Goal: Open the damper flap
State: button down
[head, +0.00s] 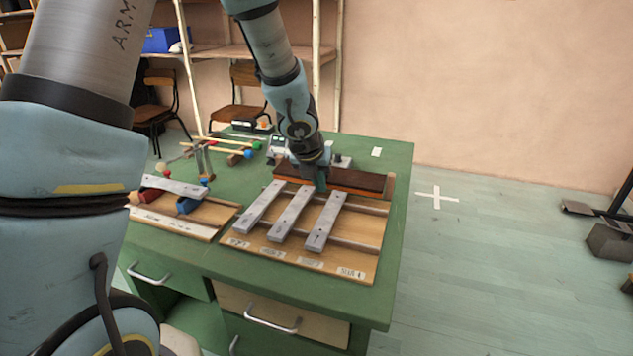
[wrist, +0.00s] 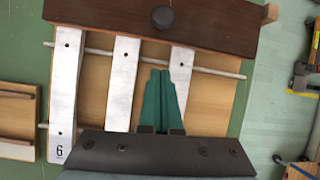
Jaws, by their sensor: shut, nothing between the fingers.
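The damper flap (head: 358,181) is a long dark brown board across the far side of a wooden bar frame. In the wrist view the flap (wrist: 110,14) spans the top, with a round dark knob (wrist: 163,17) near its middle. I cannot tell its tilt. My gripper (head: 320,186) points down by the flap's near edge and hides part of it in the head view. In the wrist view its green fingers (wrist: 160,76) are shut together and empty, over the bars, with their tips short of the knob.
Three pale metal bars, one of them here (head: 325,220), lie on the wooden frame (head: 345,262) in front of the flap. A smaller frame (head: 170,222) with a loose bar stands left. Coloured mallets (head: 225,145) lie behind.

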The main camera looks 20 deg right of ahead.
aim_at(325, 199)
jog(key=b+x, duration=0.1)
jog(key=x, duration=0.2)
jog(key=shift+f, duration=0.3)
jog(key=r+p, duration=0.1)
jog(key=w+r+p, duration=0.1)
jog(key=shift+w+d+r+p, duration=0.1)
jog(key=shift+d+r+p, duration=0.15)
jog(key=shift+d+p, duration=0.15)
jog(key=shift+w+d+r+p, duration=0.4)
jog(key=shift+w+r+p, duration=0.1)
jog(key=shift+w+p, duration=0.15)
jog(key=shift+s+r+p, duration=0.1)
jog(key=shift+p, duration=0.2)
